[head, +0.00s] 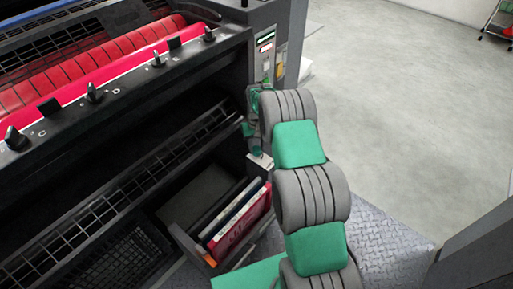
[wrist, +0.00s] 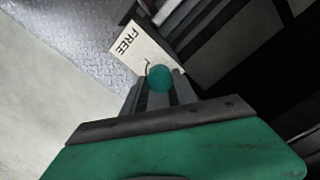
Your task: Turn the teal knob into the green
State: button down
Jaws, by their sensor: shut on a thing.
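The teal knob (wrist: 159,78) is a round ball, seen in the wrist view between the two grey fingers of my gripper (wrist: 160,88). The fingers are shut on it. Beyond the knob is a white plate (wrist: 134,43) with the word FREE and a thin dark curved line near the knob. No green zone can be made out on the part of the plate that shows. In the head view, my arm reaches to the machine's end panel, and the gripper is small and partly hidden there.
The dark machine (head: 120,125) fills the left, with red rollers (head: 80,72) and a row of black knobs (head: 94,92). A bin (head: 192,243) with books stands low beside it. A small lit panel (head: 265,45) is above my gripper. Pale floor (head: 400,110) is clear at right.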

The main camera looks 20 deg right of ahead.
aim_at(256, 148)
jog(key=n, duration=0.6)
jog(key=shift+b, duration=0.3)
dwell(0.4)
jog(key=c, duration=1)
grip_release()
jog(key=shift+o, duration=0.2)
notch_tip(256, 148, up, 8)
jog(key=shift+f+p, duration=0.1)
jog(key=shift+p, duration=0.6)
